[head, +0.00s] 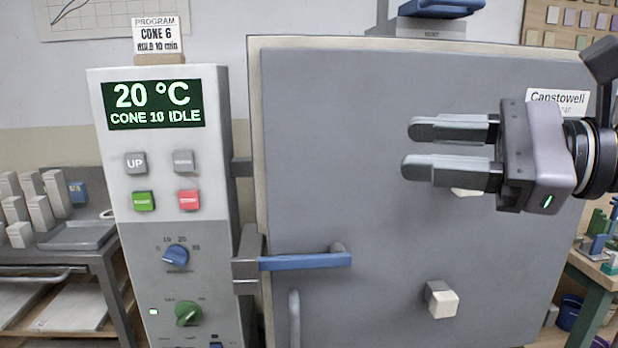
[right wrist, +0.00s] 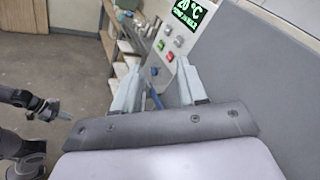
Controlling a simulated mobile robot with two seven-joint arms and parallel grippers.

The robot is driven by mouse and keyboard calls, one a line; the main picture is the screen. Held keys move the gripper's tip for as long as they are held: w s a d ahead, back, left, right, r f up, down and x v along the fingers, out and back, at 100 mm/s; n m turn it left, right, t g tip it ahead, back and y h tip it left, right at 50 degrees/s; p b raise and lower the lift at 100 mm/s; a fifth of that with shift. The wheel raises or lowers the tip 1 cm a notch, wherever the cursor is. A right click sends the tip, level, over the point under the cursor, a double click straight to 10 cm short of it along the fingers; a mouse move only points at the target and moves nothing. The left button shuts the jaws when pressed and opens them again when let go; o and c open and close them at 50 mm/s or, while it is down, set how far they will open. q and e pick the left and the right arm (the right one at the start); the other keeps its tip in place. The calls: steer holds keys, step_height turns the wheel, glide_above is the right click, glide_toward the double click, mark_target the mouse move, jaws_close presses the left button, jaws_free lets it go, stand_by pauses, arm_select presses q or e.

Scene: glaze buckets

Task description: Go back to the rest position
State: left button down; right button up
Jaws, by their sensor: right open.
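My right gripper (head: 408,148) is in front of the grey kiln door (head: 340,190) in the head view. Its two fingers point left, are apart, and hold nothing. In the right wrist view my right gripper (right wrist: 153,98) shows its fingers apart with nothing clearly between them. In that view my left gripper (right wrist: 50,108) shows at the left edge, too small to tell its opening. The left gripper does not show in the head view. The kiln door looks shut, with its blue handle (head: 305,261) level, below and left of the right gripper.
The control panel (head: 160,150) left of the door reads 20 °C, CONE 10 IDLE. A shelf table (head: 60,258) with white blocks stands at the left. A green-framed bench (head: 592,275) is at the right edge. A white block knob (head: 442,300) juts from the door. Open floor (right wrist: 60,60) shows beside the kiln.

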steer(key=w+d+f+n+t+h, duration=0.2)
steer(key=f+n+t, duration=0.2)
steer(key=f+n, duration=0.6)
steer(key=w+d+f+n+t+h, duration=0.15)
steer(key=f+n+t, duration=0.4)
steer(key=n, duration=0.75)
steer(key=w+d+f+n+t+h, duration=0.2)
steer(key=f+n+t, duration=0.1)
steer(key=f+n, duration=0.8)
steer(key=s+d+f+m+g+h, duration=0.1)
steer(key=s+f+m+h, duration=0.15)
steer(key=f, duration=0.25)
steer(key=s+d+f+m+g+h+p, duration=0.1)
steer(key=f+m+g+h, duration=0.1)
steer(key=f+m, duration=0.3)
steer(key=s+f+m+g+h, duration=0.1)
steer(key=s+f+m+h, duration=0.1)
steer(key=f, duration=0.4)
steer(key=s+f+m+g+h, duration=0.1)
steer(key=s+f+m+g, duration=0.4)
steer(key=s+f, duration=0.7)
steer(key=shift+s+f+m+g, duration=0.35)
steer(key=shift+f+m, duration=0.1)
steer(key=shift+f, duration=0.45)
